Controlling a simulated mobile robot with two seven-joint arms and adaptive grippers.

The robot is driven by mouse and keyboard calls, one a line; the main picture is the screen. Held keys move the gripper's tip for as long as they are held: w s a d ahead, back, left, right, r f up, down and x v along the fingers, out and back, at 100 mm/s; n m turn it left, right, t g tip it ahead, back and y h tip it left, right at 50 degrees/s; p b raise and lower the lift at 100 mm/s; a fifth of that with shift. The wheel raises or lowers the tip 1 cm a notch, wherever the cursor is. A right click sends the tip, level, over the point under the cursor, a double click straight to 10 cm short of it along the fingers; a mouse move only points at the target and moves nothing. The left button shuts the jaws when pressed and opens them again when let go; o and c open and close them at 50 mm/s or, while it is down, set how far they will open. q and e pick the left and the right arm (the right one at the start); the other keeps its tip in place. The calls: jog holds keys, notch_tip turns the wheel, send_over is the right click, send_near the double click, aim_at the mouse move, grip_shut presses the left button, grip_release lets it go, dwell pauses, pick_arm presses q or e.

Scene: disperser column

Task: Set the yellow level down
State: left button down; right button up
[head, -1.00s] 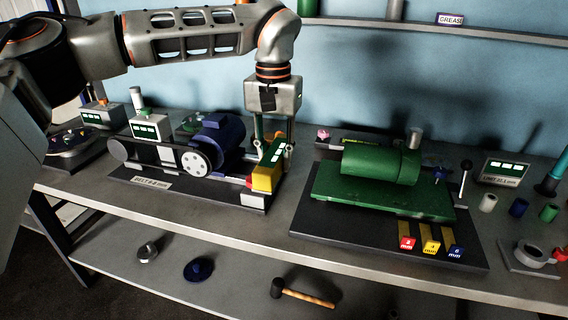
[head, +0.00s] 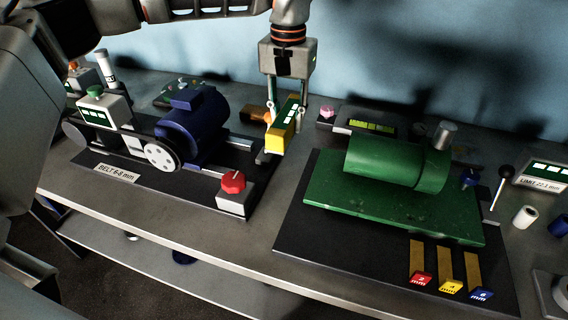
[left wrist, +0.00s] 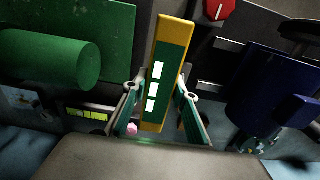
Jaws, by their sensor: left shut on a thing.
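The yellow level (head: 278,138) is a yellow bar with a green panel and small white windows. My left gripper (head: 284,112) points down and is shut on the yellow level, with one finger on each side. In the left wrist view, the yellow level (left wrist: 174,32) runs between the fingers of my left gripper (left wrist: 160,95). In the head view, the level is between the blue motor rig and the green machine, near the back of the bench. I cannot tell whether its underside touches the bench. My right gripper is in neither view.
The blue motor (head: 197,122) with its belt is left of the level, and a red knob box (head: 234,194) stands in front. The green machine (head: 392,165) is on the right. A bare strip of bench (head: 262,230) runs between the two bases.

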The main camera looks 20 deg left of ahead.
aim_at(287, 176)
pick_arm(q)
notch_tip(287, 176, down, 15)
jog(key=shift+w+f, duration=0.1)
jog(key=shift+f, duration=0.05)
dwell(0.4)
jog(key=shift+f, duration=0.15)
jog(key=c, duration=1.9)
grip_release()
